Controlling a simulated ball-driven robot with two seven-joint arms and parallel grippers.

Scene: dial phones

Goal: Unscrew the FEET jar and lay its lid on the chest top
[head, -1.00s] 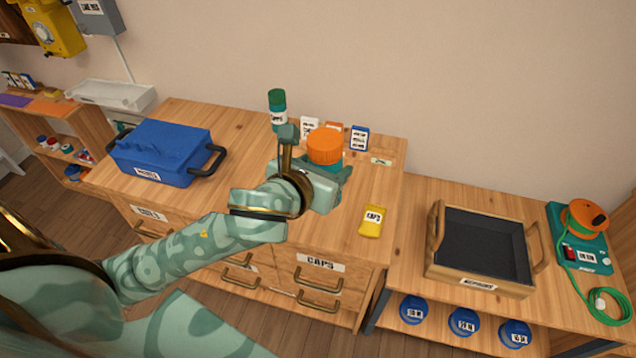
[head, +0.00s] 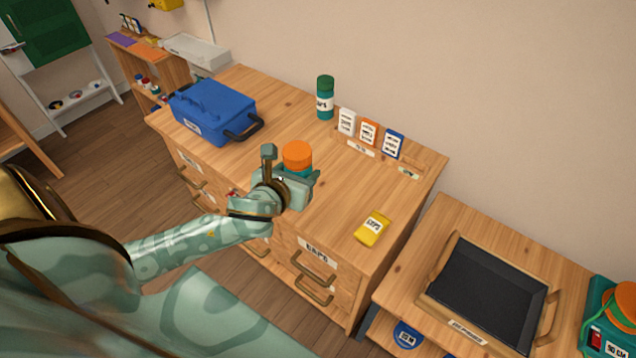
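A jar with an orange lid (head: 297,153) and a narrow strip of teal body stands upright in my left gripper (head: 297,179), above the front part of the chest top (head: 340,195). The fingers look closed around the body, and the lid is on. The gripper hides the lower jar and any label, so I cannot read whether it says FEET. A dark green jar (head: 325,98) with a white label stands at the back of the chest top; its label is too small to read surely. My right gripper is out of view.
A blue case (head: 213,108) sits at the chest's left. White, orange (head: 368,131) and blue cards stand at the back. A yellow packet (head: 373,229) lies front right. The middle of the top is clear. A dark-lined tray (head: 489,290) is on the lower bench.

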